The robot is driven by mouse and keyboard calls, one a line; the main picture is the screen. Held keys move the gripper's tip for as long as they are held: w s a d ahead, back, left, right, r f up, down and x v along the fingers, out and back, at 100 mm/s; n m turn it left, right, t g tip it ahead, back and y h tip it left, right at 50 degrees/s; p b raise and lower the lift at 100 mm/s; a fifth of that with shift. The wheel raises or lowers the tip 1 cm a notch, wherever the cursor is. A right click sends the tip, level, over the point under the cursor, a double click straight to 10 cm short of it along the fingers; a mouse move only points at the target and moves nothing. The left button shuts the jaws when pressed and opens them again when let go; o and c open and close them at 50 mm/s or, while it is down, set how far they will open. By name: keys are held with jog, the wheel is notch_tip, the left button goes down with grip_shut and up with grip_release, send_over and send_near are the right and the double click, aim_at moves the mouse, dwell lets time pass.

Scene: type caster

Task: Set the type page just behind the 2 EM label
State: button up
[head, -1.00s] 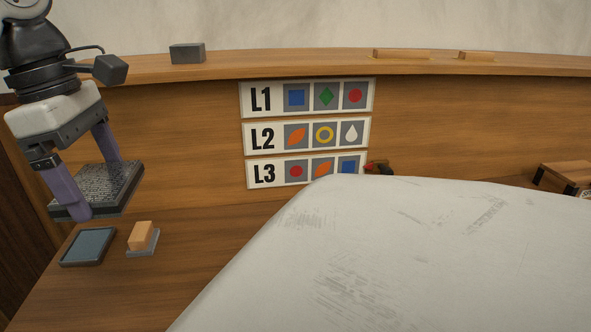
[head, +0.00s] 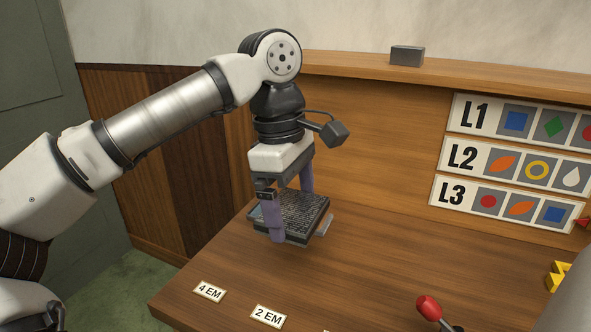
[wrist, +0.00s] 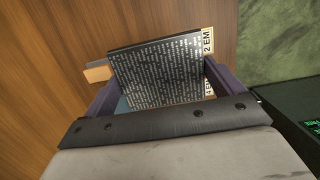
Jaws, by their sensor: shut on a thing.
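My gripper (head: 293,205) is shut on the type page (head: 304,213), a dark flat block covered in small raised letters. It holds the page roughly level above the far left part of the bench. In the wrist view the page (wrist: 158,72) lies between the two purple fingers. The 2 EM label (head: 268,316) is a small white card at the bench's front, nearer than the page and a little to its left. In the wrist view the 2 EM label (wrist: 208,41) shows past the page's right edge.
The 4 EM label (head: 209,292) lies left of the 2 EM label. The bench (head: 215,262) is bare between labels and page. Sign rows L1 to L3 (head: 515,160) hang at the back. A red-knobbed lever (head: 428,307) stands front right. A stamp-like block (wrist: 97,73) shows beside the page.

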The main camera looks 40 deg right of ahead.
aim_at(296, 275)
notch_tip(296, 275, down, 11)
jog(key=shift+f, duration=0.2)
dwell(0.4)
jog(key=shift+f, duration=0.1)
jog(key=o, duration=1.5)
jog(key=shift+f, duration=0.15)
jog(key=shift+o, duration=0.7)
jog(key=shift+r, duration=0.25)
jog(key=r, duration=0.4)
jog(key=w+r, duration=0.1)
jog(key=r, duration=0.3)
jog(key=a+r, duration=0.1)
jog(key=r, duration=0.2)
jog(key=shift+w+r, duration=0.25)
jog(key=shift+r, duration=0.15)
